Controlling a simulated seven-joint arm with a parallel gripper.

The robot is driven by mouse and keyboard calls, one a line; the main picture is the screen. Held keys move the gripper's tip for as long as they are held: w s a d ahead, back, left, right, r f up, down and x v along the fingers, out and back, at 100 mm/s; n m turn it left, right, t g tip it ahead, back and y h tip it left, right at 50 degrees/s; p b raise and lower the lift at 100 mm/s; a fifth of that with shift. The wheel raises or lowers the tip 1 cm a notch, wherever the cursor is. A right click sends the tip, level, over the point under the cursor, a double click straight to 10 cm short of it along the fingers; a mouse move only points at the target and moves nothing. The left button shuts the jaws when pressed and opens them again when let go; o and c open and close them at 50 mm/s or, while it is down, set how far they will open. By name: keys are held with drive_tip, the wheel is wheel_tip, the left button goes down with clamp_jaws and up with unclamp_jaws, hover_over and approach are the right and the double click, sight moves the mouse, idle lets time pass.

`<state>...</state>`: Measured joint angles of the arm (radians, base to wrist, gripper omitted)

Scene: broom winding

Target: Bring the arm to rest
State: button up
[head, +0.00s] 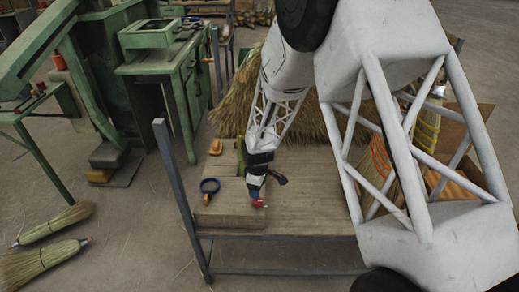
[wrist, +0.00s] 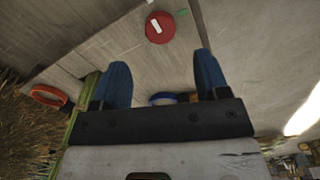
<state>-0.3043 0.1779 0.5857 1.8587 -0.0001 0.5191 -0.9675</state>
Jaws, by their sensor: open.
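My gripper (head: 257,190) hangs low over the front part of the wooden bench (head: 310,215) in the head view. In the wrist view my gripper (wrist: 164,65) has its two blue fingers spread apart with nothing between their tips. A round red item with a white label (wrist: 160,27) lies on the boards beyond the fingertips. In the head view the red item (head: 260,203) shows just beside the fingertips, partly hidden. Whether the fingers touch the bench cannot be told.
A blue ring-shaped item (head: 209,186) and a small orange item (head: 215,147) lie on the bench left of my gripper. A heap of broom straw (head: 238,100) stands behind. A metal post (head: 180,190) rises at the bench's left edge. Brooms (head: 45,262) lie on the floor.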

drive_tip(key=shift+r, duration=0.1)
drive_tip(key=s+d+r+m+t, duration=0.1)
drive_tip(key=s+d+r+m, duration=0.35)
drive_tip(key=r, duration=0.75)
drive_tip(key=s+d+r+m, duration=0.2)
drive_tip(key=s+d+r, duration=0.55)
drive_tip(key=r, duration=0.55)
drive_tip(key=s+d+r+m, duration=0.2)
drive_tip(key=s+d+r, duration=0.1)
drive_tip(key=s, duration=0.4)
drive_tip(key=s+d+r+m+t, duration=0.1)
drive_tip(key=s+d+r+m, duration=0.2)
drive_tip(key=s, duration=0.5)
drive_tip(key=s+d+r+m, duration=0.2)
drive_tip(key=s+r, duration=0.3)
drive_tip(key=s, duration=0.3)
drive_tip(key=shift+s+d+r+m+t, duration=0.3)
drive_tip(key=shift+d+m, duration=0.1)
drive_tip(key=shift+m, duration=0.25)
